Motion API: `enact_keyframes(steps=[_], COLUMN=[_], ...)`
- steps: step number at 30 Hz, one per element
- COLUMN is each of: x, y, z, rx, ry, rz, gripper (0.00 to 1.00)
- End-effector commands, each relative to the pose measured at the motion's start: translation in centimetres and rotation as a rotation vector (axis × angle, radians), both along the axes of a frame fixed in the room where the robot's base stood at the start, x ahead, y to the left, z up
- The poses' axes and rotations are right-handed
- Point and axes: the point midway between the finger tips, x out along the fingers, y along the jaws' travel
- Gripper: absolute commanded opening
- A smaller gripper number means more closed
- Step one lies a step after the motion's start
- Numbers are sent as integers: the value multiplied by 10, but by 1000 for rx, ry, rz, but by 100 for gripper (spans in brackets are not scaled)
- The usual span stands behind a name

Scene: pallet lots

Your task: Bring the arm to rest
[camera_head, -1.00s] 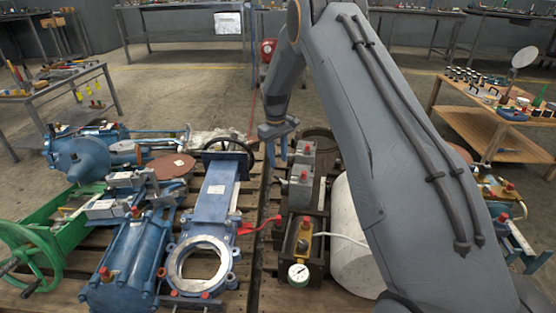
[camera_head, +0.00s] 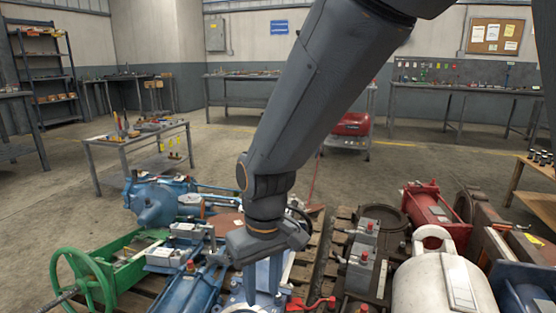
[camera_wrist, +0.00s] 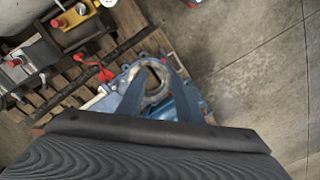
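My arm reaches down from the top of the head view, and my gripper (camera_head: 262,283) points downward over the pallet lots. In the wrist view my gripper (camera_wrist: 157,88) shows two blue-grey fingers spread apart with nothing held between them. Below them is the round flange of a blue gate valve (camera_wrist: 155,76). In the head view the gripper and arm hide most of this valve. I cannot tell the exact height of the fingertips above it.
Wooden pallets (camera_head: 325,255) carry a green handwheel unit (camera_head: 85,275), blue cylinders (camera_head: 195,290), a white tank (camera_head: 440,285) and a red motor-like part (camera_head: 437,215). A red lever (camera_wrist: 93,67) lies near the fingers. Bare floor (camera_wrist: 245,75) shows right in the wrist view.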

Motion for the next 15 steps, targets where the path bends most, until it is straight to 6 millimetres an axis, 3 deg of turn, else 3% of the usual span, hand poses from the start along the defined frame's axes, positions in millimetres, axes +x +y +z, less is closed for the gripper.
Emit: enact_keyframes(steps=[1, 6, 13, 15], x=[-20, -71, -125, -132], y=[1, -3, -12, -16], z=[2, 3, 0, 4], rx=[3, 10, 17, 18], ry=[-1, 7, 14, 15], rz=[10, 26, 44, 35], gripper=[33, 33, 33, 33])
